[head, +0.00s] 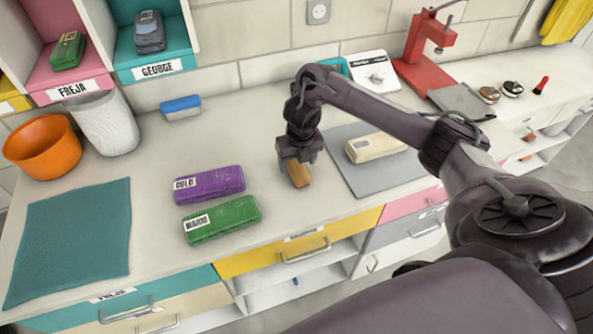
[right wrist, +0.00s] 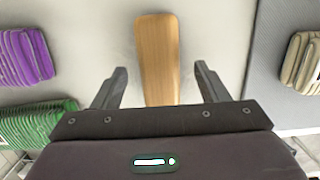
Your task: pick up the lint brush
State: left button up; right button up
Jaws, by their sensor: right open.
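A small brown wooden-backed block, which looks like the lint brush (head: 299,175), lies on the white counter. In the right wrist view the lint brush (right wrist: 159,50) is long, rounded at its far end and roughly centred between the fingers. My right gripper (head: 297,161) is just above it, pointing down. The right wrist view shows the gripper (right wrist: 160,70) open, one finger on each side, with gaps to the wood. The near end of the brush is hidden by the gripper body. My left gripper is not in view.
A purple bundle (head: 209,184) and a green bundle (head: 222,219) lie to the left. A beige bundle (head: 375,147) lies on a grey mat (head: 362,181) to the right. A blue-and-white block (head: 180,107) is near the wall. The counter's front edge (head: 345,213) is close.

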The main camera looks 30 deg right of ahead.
aim_at(297, 165)
jog(key=shift+w+f+p, duration=0.1)
jog(key=shift+f+p, duration=0.2)
jog(key=shift+f, duration=0.4)
jog(key=shift+w+f, duration=0.15)
jog(key=shift+f, duration=0.45)
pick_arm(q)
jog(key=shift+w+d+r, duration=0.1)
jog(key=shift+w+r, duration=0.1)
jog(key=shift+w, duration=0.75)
pick_arm(e)
jog(key=c, duration=1.1)
